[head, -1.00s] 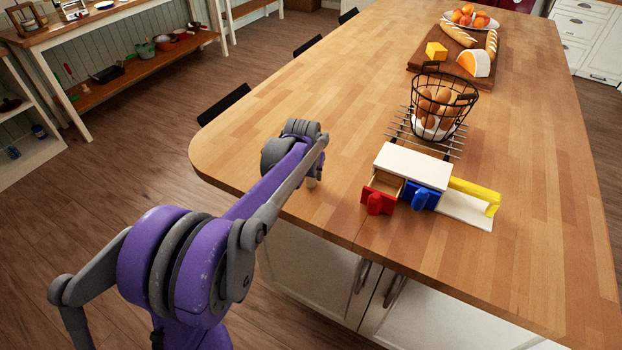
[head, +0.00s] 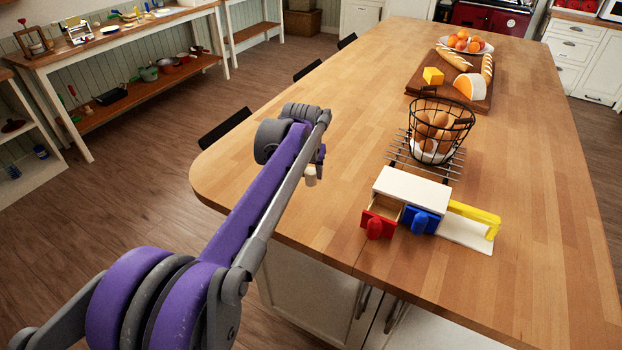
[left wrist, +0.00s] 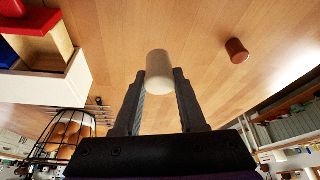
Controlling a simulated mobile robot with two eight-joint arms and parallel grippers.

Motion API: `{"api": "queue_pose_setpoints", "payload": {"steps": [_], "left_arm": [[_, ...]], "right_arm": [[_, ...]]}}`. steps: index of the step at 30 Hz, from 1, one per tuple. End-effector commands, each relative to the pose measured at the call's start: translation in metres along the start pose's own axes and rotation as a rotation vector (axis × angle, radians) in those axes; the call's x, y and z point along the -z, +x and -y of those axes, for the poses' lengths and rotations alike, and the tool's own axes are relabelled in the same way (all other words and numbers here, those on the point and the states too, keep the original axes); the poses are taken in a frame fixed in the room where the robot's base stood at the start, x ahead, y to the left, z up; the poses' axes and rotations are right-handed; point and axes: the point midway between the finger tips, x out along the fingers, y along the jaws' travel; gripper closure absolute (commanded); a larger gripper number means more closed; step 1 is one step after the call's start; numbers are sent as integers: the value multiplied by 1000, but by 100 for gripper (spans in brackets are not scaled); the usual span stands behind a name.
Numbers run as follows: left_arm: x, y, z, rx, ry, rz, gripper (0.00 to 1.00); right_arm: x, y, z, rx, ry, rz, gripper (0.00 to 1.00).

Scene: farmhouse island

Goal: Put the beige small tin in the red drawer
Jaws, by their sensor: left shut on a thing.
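The beige small tin (left wrist: 159,66) is a plain pale cylinder between the fingertips of my left gripper (left wrist: 159,84), which is shut on it. In the head view the tin (head: 311,176) shows just below the left gripper (head: 317,160), left of the drawer unit. The red drawer (head: 378,224) is pulled out of the white unit (head: 413,185), with its wooden inside showing. It also shows at the top left of the left wrist view (left wrist: 32,22). My right gripper is not in view.
A blue drawer (head: 420,219) sits beside the red one, with a yellow piece (head: 474,213) to its right. A wire egg basket (head: 440,125) on a rack stands behind. A brown cylinder (left wrist: 237,50) stands on the table near the tin. The right tabletop is clear.

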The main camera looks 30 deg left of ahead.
Motion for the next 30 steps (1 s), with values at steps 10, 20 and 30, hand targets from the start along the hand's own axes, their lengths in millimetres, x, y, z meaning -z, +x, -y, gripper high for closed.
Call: {"api": "queue_pose_setpoints", "payload": {"steps": [10,20,30], "left_arm": [[1,1,-11,-8,20,1,100],[5,-4,-136,-101,246,5,100],[-6,-8,-206,-154,372,1,100]], "right_arm": [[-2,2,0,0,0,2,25],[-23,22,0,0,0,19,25],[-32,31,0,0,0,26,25]]}}
